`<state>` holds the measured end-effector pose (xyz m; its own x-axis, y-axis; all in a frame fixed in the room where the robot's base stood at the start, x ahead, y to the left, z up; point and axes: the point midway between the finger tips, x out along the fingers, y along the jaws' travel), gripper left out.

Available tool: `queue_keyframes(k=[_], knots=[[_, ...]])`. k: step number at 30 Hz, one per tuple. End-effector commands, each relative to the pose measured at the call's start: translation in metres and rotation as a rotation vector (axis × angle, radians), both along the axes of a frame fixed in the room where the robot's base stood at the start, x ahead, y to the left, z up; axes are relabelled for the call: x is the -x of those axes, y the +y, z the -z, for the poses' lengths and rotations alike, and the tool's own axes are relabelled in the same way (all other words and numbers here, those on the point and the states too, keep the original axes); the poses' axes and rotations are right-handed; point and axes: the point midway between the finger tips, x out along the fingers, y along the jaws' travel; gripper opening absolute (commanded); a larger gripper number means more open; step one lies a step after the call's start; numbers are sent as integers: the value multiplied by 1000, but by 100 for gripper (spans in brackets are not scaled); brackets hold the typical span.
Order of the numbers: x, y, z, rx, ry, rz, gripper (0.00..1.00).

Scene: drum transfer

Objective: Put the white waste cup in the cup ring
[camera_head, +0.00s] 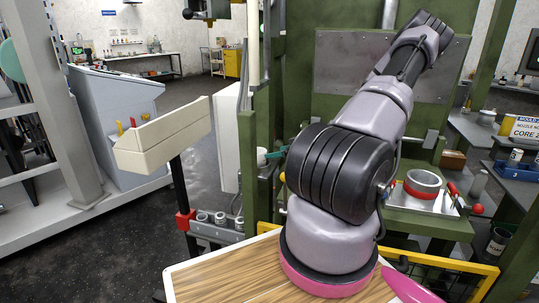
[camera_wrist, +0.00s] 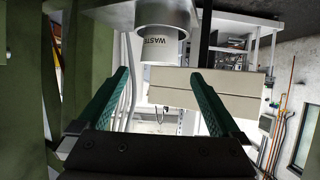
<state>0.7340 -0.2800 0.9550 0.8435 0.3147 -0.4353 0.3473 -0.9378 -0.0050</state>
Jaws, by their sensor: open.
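The white waste cup (camera_wrist: 160,48), with dark lettering starting "WAST", shows at the top of the wrist view. Its upper part in the picture meets a round grey metal piece (camera_wrist: 120,14) that looks like the cup ring. The cup appears to sit in it, though the exact fit is cut off by the frame edge. My gripper (camera_wrist: 165,73) is open, with its two green fingers spread wide and nothing between them. The cup is beyond the fingertips, apart from both. In the head view my arm and a green post hide most of the gripper; a bit of green finger (camera_head: 268,155) shows.
A cream box (camera_head: 165,136) on a black post stands left of my arm; it also shows in the wrist view (camera_wrist: 205,90). A rail with several small cups (camera_head: 220,219) is below it. Green machine posts (camera_head: 248,170) stand close to the arm. A red-banded pot (camera_head: 422,184) is at right.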

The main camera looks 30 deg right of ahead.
Motion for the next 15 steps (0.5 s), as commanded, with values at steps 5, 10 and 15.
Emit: queue_keyframes(k=[5,10,15], knots=[[15,-6,-8,0,0,1,100],[18,-6,-10,8,12,-3,100],[19,-2,-16,85,143,-6,100]])
